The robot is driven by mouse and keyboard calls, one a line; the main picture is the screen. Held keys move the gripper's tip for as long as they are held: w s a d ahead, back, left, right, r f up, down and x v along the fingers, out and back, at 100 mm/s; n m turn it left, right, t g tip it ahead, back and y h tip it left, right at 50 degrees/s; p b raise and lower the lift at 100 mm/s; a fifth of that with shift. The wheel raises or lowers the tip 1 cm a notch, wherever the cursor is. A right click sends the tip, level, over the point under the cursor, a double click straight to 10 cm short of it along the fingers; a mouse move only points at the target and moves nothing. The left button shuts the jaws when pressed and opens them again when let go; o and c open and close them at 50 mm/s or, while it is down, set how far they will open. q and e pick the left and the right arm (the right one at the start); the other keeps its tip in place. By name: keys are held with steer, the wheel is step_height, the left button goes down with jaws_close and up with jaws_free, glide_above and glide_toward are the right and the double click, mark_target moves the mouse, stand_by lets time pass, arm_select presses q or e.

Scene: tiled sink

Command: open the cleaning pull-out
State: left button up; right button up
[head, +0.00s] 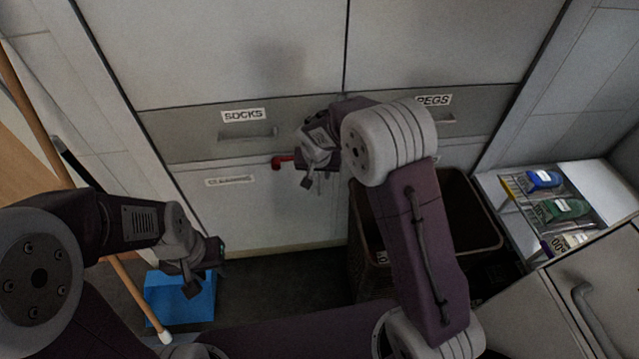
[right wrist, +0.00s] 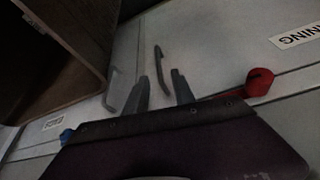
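The cleaning pull-out (head: 262,215) is a pale front panel low in the cabinet, below the socks drawer, and looks shut. Its CLEANING label (head: 230,180) also shows upside down in the right wrist view (right wrist: 297,36). A red latch (head: 281,161) sits at its top edge and is a red knob in the right wrist view (right wrist: 260,82). My right gripper (head: 314,186) is in front of the panel's right part, open and empty. In the right wrist view a grey bar handle (right wrist: 160,70) shows just beyond the two parted fingertips. My left gripper (head: 204,277) looks open and empty at lower left.
A dark bin (head: 480,205) stands right of the panel, partly behind my right arm. A blue box (head: 180,298) and a broom handle (head: 130,290) are at left. Dark floor (head: 280,280) before the panel is clear.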

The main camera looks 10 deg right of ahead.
mark_target(319, 178)
steer(key=b+x, duration=0.1)
steer(key=x, duration=0.5)
steer(key=shift+b, duration=0.4)
jaws_close()
stand_by(0.9)
